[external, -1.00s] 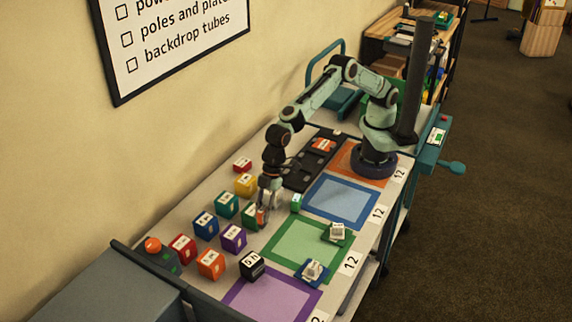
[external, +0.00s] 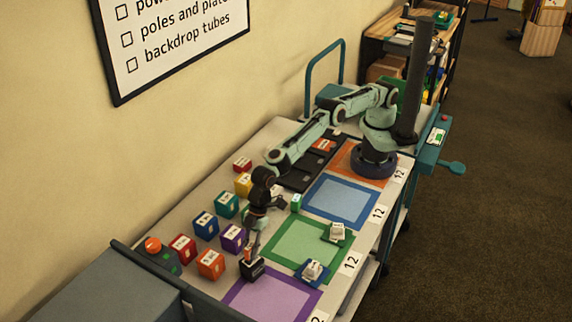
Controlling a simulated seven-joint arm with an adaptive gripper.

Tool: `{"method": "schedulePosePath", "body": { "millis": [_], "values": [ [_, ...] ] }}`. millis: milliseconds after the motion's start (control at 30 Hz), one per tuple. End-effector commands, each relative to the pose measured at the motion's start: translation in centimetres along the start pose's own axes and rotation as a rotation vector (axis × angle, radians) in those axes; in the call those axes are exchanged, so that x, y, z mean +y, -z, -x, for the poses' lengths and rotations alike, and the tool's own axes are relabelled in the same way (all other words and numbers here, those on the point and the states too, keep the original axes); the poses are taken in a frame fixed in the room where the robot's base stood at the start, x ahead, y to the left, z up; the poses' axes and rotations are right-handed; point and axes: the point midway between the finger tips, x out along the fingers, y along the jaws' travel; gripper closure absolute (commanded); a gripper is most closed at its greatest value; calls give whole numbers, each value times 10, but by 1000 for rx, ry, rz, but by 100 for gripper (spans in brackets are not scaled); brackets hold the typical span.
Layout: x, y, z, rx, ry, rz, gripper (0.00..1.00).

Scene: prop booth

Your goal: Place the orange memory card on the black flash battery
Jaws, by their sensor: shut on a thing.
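The black flash battery (external: 254,271) is a small black block with a white label, standing at the front of the table just left of the purple-framed mat. My gripper (external: 249,257) points down directly over it. It is shut on a small orange piece, the orange memory card (external: 247,253), held at the battery's top. I cannot tell whether the card touches the battery. The fingers hide part of the card and of the battery's top.
Orange (external: 211,264), purple (external: 233,239), red (external: 183,248) and blue (external: 205,226) blocks stand close on the left. A black tray (external: 297,181) lies behind.

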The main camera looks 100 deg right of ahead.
Motion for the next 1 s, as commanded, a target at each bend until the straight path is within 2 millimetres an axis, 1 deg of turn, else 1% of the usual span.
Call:
{"method": "schedulePosePath", "body": {
  "millis": [167,200,233,267,533,667,767,833,1000],
  "values": [
    [0,-1,-3,0,0,0,100],
    [0,-1,-3,0,0,0,72],
    [0,-1,-3,0,0,0,63],
    [0,-1,-2,0,0,0,59],
    [0,-1,-2,0,0,0,59],
    [0,1,6,2,0,0,59],
    [1,2,21,3,-1,-1,59],
    [1,1,34,2,-1,-1,59],
    [0,2,76,4,-1,0,59]
  ]
}}
